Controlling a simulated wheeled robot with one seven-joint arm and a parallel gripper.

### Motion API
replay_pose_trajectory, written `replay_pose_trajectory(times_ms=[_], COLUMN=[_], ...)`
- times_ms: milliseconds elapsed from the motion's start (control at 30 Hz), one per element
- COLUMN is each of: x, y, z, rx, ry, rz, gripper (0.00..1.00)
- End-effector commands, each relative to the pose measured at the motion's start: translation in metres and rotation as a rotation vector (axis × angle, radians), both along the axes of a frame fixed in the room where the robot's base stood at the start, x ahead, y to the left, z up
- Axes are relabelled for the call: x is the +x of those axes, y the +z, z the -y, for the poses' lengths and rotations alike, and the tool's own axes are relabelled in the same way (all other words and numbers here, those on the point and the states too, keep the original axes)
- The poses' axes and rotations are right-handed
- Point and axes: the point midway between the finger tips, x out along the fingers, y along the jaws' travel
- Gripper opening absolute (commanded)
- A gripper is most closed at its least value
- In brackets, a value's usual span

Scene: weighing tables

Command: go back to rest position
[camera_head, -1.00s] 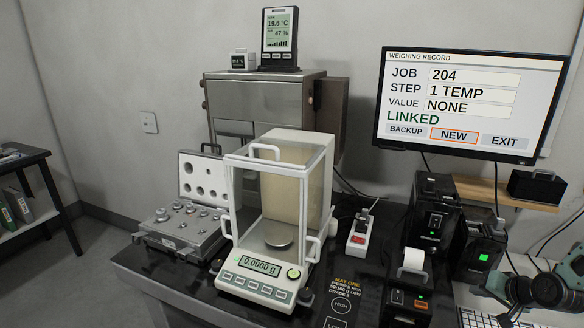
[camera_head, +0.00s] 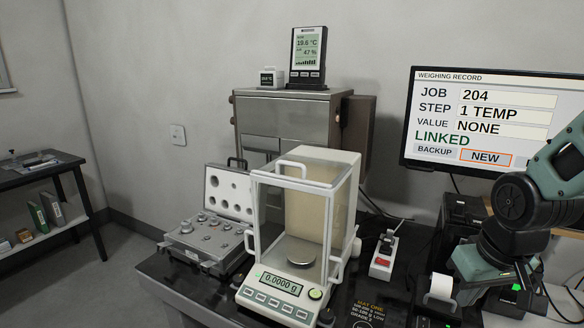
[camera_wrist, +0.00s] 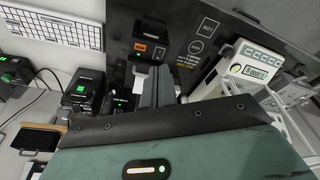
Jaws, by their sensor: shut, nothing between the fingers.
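My gripper (camera_wrist: 160,76) shows in the wrist view with its fingers together and nothing between them. It is above the dark table (camera_wrist: 122,20), near the label printer and the keyboard. In the head view my green and black arm stands at the right edge, raised and bent, in front of the lower right corner of the monitor (camera_head: 478,112). The monitor reads JOB 204, STEP 1 TEMP, VALUE NONE, LINKED. Its right end is cut off or hidden.
A glass-sided balance (camera_head: 276,283) reading 0.0000 g stands on the table, with an open weight case (camera_head: 190,258) to its left.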

Motion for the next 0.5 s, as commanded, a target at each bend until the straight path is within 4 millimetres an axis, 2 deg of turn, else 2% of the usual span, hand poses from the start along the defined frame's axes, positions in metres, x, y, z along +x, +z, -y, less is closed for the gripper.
replay_pose_trajectory(times_ms=[167, 300, 400, 500], x=[-0.026, -0.061, -0.091, -0.118], y=[0.008, 0.014, 0.018, 0.021], z=[-0.072, -0.125, -0.156, -0.176], rx=[0.015, 0.012, 0.000, -0.013], ry=[0.210, 0.394, 0.523, 0.621], rz=[-0.058, -0.115, -0.154, -0.187], gripper=[0.00, 0.00, 0.00, 0.00])
